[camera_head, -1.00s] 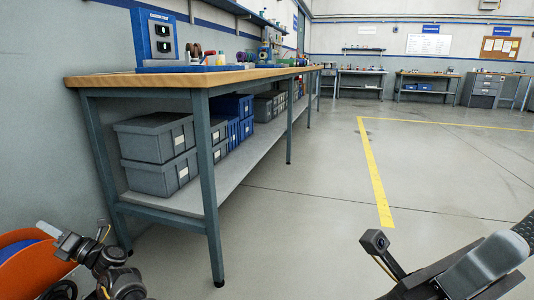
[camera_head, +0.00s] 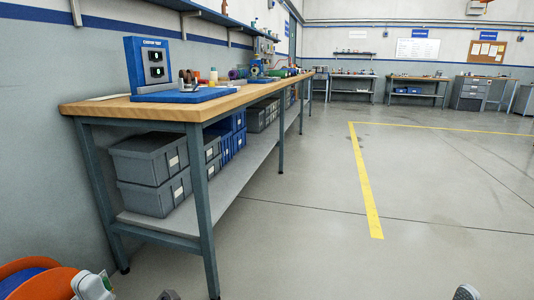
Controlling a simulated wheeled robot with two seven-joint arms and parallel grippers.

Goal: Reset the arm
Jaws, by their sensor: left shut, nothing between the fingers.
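Only a small dark tip of my left gripper (camera_head: 168,295) shows at the bottom edge, left of centre. It is shut and empty, low in front of the workbench and apart from it. Its fingers are mostly cut off by the frame.
A wooden-topped workbench (camera_head: 150,107) runs along the left wall, with grey bins (camera_head: 150,158) on its lower shelf. A blue test unit (camera_head: 148,62) stands on top. An orange and blue reel (camera_head: 40,282) sits at bottom left. Floor on the right is clear.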

